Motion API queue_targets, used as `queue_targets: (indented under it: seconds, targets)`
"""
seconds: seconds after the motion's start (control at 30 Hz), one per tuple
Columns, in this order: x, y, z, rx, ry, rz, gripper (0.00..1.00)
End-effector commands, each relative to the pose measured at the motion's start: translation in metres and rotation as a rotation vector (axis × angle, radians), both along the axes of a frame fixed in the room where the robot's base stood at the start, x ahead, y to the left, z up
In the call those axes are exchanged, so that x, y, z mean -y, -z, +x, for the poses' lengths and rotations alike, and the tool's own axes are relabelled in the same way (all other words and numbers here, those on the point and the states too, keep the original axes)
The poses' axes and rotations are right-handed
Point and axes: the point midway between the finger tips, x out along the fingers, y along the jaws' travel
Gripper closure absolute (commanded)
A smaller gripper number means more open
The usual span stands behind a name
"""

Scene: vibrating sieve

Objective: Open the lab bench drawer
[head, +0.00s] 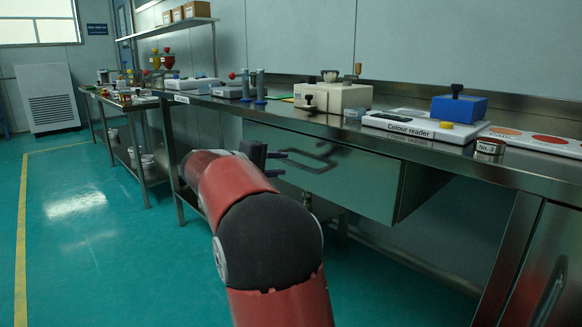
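The lab bench drawer (362,188) is a grey metal box under the bench top, and its front looks about flush with the bench edge. Its dark bar handle (318,168) runs along the upper middle of the front. My gripper (282,163) is at the left part of the drawer front in the picture, with its dark fingers pointing right toward the handle. The two fingertips are apart with nothing seen between them. The gap in depth between the fingers and the handle is hard to tell. My red arm hides the lower left of the drawer.
The steel bench (520,178) carries a colour reader (410,125), a blue box (459,108), a cream device (333,97) and a small tin (490,148). A bench leg stands left of the drawer. A cabinet (545,270) is at right. Green floor in front is clear.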

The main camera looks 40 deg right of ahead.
Motion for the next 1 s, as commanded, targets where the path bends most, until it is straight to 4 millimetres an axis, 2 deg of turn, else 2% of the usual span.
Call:
queue_targets:
  seconds: [0.1, 0.3, 0.67, 0.9, 1.0]
  targets:
    - [0.021, 0.005, 0.001, -0.002, 0.004, 0.001, 0.7]
    - [0.045, 0.009, 0.003, 0.0, 0.001, 0.001, 0.7]
    - [0.052, 0.011, 0.004, -0.001, -0.001, 0.002, 0.7]
    - [0.052, 0.011, 0.004, -0.001, -0.001, 0.003, 0.99]
    - [0.052, 0.011, 0.003, -0.001, -0.001, 0.003, 1.0]
